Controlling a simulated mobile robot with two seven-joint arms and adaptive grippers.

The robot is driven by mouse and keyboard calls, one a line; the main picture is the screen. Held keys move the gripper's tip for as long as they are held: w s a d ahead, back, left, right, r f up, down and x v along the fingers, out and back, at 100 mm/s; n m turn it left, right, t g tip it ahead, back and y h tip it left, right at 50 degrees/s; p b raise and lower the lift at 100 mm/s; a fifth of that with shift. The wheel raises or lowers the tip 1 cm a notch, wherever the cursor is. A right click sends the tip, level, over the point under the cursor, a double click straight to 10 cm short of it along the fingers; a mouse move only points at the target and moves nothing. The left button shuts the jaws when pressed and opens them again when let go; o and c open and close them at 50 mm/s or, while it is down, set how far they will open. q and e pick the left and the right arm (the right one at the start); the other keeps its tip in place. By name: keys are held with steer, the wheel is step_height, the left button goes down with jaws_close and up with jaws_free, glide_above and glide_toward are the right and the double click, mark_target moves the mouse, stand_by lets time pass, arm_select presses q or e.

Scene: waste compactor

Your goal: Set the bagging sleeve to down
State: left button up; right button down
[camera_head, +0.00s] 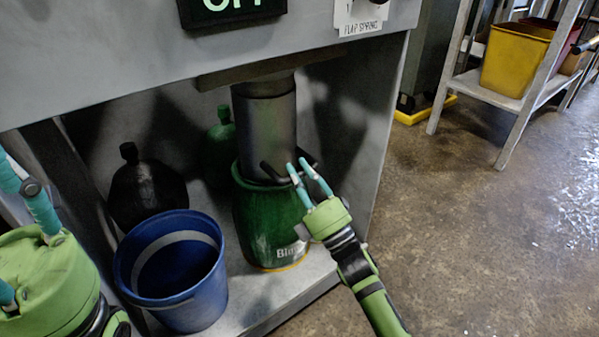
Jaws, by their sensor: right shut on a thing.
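The bagging sleeve (266,124) is a grey cylinder under the machine body, with its lower end at the mouth of a green bin (262,215). A thin dark handle bar (268,172) sticks out at the sleeve's lower end. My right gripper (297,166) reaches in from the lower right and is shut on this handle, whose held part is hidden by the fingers. My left gripper (25,235) is at the left edge, apart from the sleeve, with its fingertips cut off by the frame.
A blue bucket (174,268) stands at the front left of the lower shelf. A black bottle (147,188) and a green bottle (219,143) stand behind. A side panel bounds the recess on the right. A rack with a yellow bin (513,60) stands farther right; the floor between is clear.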

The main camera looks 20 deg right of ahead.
steer(key=c, duration=1)
jaws_free()
steer(key=shift+c, duration=0.2)
steer(key=v, duration=1.2)
